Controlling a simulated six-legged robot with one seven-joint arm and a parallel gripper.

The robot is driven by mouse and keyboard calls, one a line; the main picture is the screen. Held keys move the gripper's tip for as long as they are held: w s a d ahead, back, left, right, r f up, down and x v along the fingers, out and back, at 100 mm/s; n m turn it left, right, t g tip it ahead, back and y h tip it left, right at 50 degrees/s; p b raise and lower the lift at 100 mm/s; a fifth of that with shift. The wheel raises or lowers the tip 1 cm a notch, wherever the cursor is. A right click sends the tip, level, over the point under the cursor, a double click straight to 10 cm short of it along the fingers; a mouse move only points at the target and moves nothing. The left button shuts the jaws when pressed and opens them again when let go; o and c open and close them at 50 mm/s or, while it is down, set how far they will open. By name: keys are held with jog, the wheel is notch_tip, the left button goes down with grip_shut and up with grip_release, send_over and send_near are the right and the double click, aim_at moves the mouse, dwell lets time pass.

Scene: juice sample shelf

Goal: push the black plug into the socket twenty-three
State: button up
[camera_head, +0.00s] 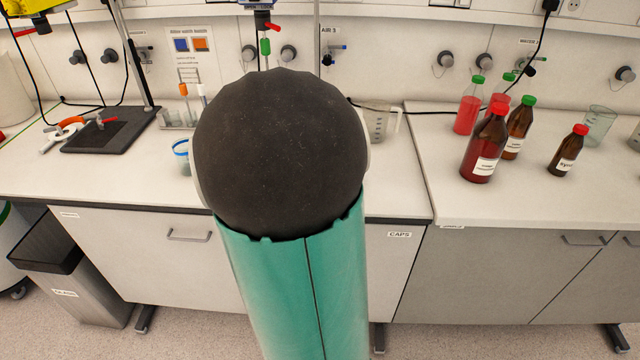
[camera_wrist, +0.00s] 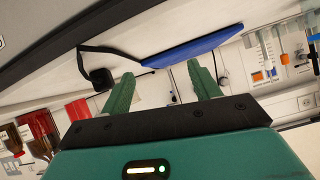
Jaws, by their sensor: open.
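My gripper (camera_wrist: 160,69) shows in the wrist view with its two green fingers apart and nothing visible between them. A black block that looks like the plug (camera_wrist: 103,78), with a flat black cord, is just beyond and left of the left fingertip. I cannot tell whether it is seated in anything. In the head view a black plug-like piece (camera_head: 550,4) with a cord hangs at the top edge, beside a round white wall socket (camera_head: 572,5). No number twenty-three is legible, so I cannot tell which socket is meant. My arm hides the middle of the head view; my gripper is not visible there.
Red and brown bottles (camera_head: 484,145) stand on the right bench, with a glass beaker (camera_head: 598,125) behind. A clear jug (camera_head: 377,120) stands by my arm. A blue panel (camera_wrist: 193,46) lies beyond my fingers.

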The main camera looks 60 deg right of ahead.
jog(key=s+d+g+h, duration=0.1)
jog(key=s+d, duration=0.1)
jog(key=s, duration=0.1)
jog(key=s+d+m+g+h, duration=0.1)
jog(key=s+d, duration=0.2)
jog(key=s+d+f+m+g+h, duration=0.1)
jog(key=s+d, duration=0.1)
jog(key=s, duration=0.1)
jog(key=shift+d+f+g, duration=0.1)
jog(key=shift+d+g, duration=0.1)
jog(key=shift+g, duration=0.2)
jog(key=shift+x, duration=4.4)
